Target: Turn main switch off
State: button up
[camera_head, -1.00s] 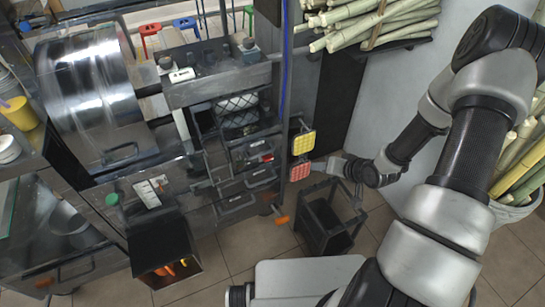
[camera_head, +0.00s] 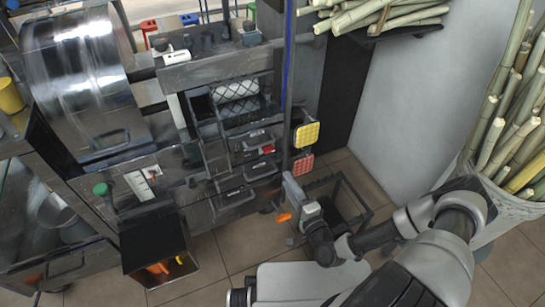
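No thing here is clearly labelled as the main switch. A white panel with small dark and red parts (camera_head: 145,183), perhaps switches, lies on the machine's front ledge at the left. An orange handle-like piece (camera_head: 284,217) sticks out low by the post. A yellow square pad (camera_head: 306,134) and a red square pad (camera_head: 303,165) are on the post's right side. My gripper (camera_head: 291,187) is just below the red pad and above the orange piece, well right of the white panel. Its fingers are too small and edge-on to tell whether they are open.
A dark open-frame stand (camera_head: 362,214) is behind and right of my gripper. A dark open box (camera_head: 157,247) with orange things inside stands at lower left. A shiny drum (camera_head: 78,65) is at upper left. Cane bundles (camera_head: 385,15) are at the top, and a basket of cane (camera_head: 523,190) at right.

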aim_at(270, 152)
jog(key=b+x, duration=0.1)
jog(key=x, duration=1.2)
jog(key=shift+w, duration=0.2)
jog(key=shift+c, duration=0.4)
grip_shut()
